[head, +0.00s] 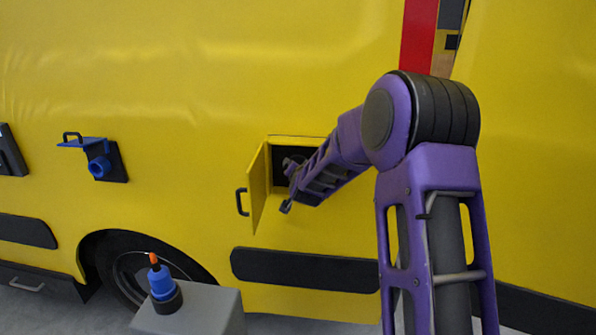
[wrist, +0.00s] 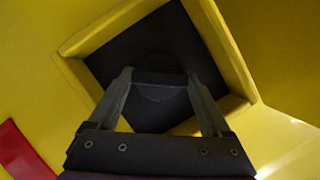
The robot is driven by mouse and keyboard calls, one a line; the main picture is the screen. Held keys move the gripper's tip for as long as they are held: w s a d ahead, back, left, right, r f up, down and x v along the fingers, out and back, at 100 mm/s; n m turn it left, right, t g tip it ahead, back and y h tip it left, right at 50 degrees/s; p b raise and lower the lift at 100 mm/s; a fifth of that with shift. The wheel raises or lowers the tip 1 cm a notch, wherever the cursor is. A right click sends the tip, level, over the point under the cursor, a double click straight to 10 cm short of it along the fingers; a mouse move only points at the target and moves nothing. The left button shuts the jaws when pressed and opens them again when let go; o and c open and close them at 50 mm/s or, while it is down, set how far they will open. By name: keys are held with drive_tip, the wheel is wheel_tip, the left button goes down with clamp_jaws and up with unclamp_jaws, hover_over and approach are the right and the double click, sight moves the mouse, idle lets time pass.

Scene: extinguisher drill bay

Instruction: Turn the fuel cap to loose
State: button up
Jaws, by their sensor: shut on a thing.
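The fuel cap (wrist: 156,93) is a dark round cap with a raised bar across it, set in a dark square recess (wrist: 115,62) with a yellow frame. In the wrist view my gripper (wrist: 158,78) has one finger on each side of the bar and is shut on it. In the head view my gripper (head: 291,170) reaches into the recess in the yellow vehicle side, and my arm hides most of the cap. The dark cap blends with the recess, so its turn angle is hard to tell.
The yellow fuel door (head: 258,188) stands open left of the recess, with a black handle (head: 242,202). A blue-capped fitting (head: 99,166) is on the vehicle at left. A grey pedestal (head: 205,312) with a blue and orange object (head: 161,281) stands in front of the wheel.

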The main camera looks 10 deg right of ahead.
drive_tip(key=shift+a+n+g+h+p, duration=0.15)
drive_tip(key=shift+n+g+h+p, duration=0.3)
drive_tip(key=shift+n+h, duration=0.6)
drive_tip(key=shift+a+n+g+h+p, duration=0.1)
drive_tip(key=shift+n+g+h+p, duration=0.35)
drive_tip(key=shift+n, duration=1)
drive_tip(key=o, duration=1.2)
drive_tip(key=shift+c, duration=0.2)
drive_tip(key=v, duration=1.7)
drive_tip(key=shift+s, duration=0.2)
drive_tip(key=shift+a, duration=0.15)
